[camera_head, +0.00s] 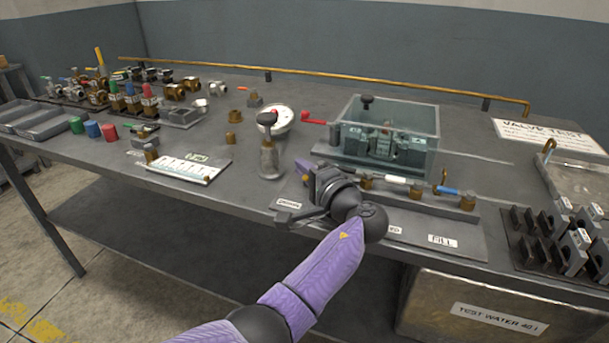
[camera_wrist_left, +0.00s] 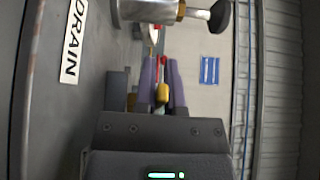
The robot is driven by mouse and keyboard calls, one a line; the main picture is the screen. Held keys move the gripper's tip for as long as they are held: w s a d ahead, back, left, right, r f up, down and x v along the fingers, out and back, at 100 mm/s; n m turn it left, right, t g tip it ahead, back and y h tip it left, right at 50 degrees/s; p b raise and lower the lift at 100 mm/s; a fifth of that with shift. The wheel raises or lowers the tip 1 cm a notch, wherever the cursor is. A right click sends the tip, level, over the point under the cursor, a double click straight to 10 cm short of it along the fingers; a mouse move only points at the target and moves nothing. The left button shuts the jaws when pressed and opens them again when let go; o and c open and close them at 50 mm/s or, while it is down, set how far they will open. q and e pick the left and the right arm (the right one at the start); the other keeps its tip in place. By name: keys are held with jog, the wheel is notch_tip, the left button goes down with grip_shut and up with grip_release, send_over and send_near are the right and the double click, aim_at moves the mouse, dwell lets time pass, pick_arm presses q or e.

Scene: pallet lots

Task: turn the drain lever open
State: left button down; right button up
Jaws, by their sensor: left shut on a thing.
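My left gripper (camera_head: 307,174) reaches over the valve panel from the front, its purple fingers partly hidden behind its own wrist in the head view. In the left wrist view the two purple fingers (camera_wrist_left: 162,80) are shut on a yellow piece, which I take for the drain lever (camera_wrist_left: 162,94). The lever's lower part is hidden by the gripper. The DRAIN label (camera_head: 289,203) lies on the panel in front of the gripper and also shows at the left of the wrist view (camera_wrist_left: 73,42). My right gripper is not in view.
A white-sleeved lever (camera_head: 383,179) and a blue-sleeved lever (camera_head: 452,191) sit to the right along the panel. A metal pump (camera_head: 269,160) with a black knob stands left of the gripper. A clear tank (camera_head: 424,117) and a dial gauge (camera_head: 277,119) stand behind.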

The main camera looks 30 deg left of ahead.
pick_arm(q)
jog(key=shift+d+f+n+g+y+b, duration=0.15)
jog(key=shift+n+g+y+b, duration=0.25)
jog(key=shift+g, duration=0.4)
jog(key=shift+s, duration=0.1)
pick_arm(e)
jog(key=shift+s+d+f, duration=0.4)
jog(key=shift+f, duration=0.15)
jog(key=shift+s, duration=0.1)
pick_arm(q)
jog(key=c, duration=1)
grip_release()
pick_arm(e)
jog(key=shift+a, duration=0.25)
pick_arm(q)
jog(key=shift+d, duration=0.1)
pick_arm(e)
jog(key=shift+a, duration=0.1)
